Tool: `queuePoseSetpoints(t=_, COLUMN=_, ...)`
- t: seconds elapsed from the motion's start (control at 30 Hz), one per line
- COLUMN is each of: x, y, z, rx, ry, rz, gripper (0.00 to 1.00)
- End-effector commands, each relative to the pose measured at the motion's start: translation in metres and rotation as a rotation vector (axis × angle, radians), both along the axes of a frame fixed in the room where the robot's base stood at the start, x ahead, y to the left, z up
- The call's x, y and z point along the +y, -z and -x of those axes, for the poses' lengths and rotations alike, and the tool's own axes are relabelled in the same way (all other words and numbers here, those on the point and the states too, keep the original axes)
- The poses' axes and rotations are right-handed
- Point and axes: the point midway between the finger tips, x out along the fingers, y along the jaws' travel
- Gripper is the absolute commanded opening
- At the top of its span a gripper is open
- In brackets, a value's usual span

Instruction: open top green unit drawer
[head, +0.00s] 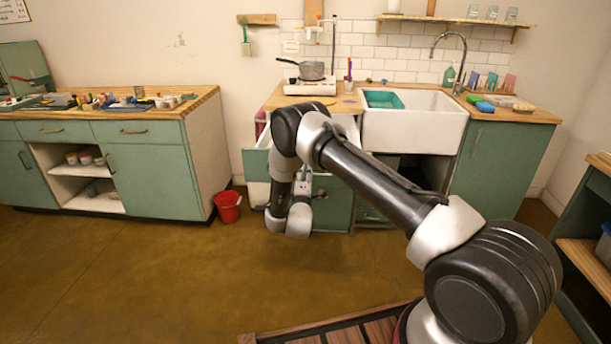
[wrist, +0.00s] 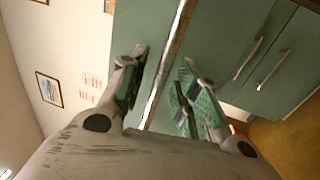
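The green unit stands under the wooden counter with the hot plate. In the head view its top drawer (head: 256,164) seems to project forward from under the counter, its green front showing left of my arm. Most of that front and its handle are hidden by my arm. A lower green front (head: 333,205) shows behind my wrist. My gripper (wrist: 164,68) is open in the wrist view, with its two fingers apart on either side of a thin pale edge beside green panels. I cannot tell whether they touch it. In the head view the fingers are mostly hidden.
A white sink (head: 415,125) is right of the unit. A red bucket (head: 228,207) stands on the floor to its left, beside another green cabinet (head: 155,180). A slatted wooden piece (head: 340,328) lies near my base. The floor between is clear.

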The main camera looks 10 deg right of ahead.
Motion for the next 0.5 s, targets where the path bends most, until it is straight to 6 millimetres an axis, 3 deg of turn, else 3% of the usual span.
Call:
queuePoseSetpoints(t=0.27, x=0.004, y=0.002, z=0.008, rx=0.0, ry=-0.002, rz=0.0, gripper=0.32)
queuePoseSetpoints(t=0.5, x=0.019, y=0.012, z=0.054, rx=0.003, ry=-0.003, rz=0.002, gripper=0.32)
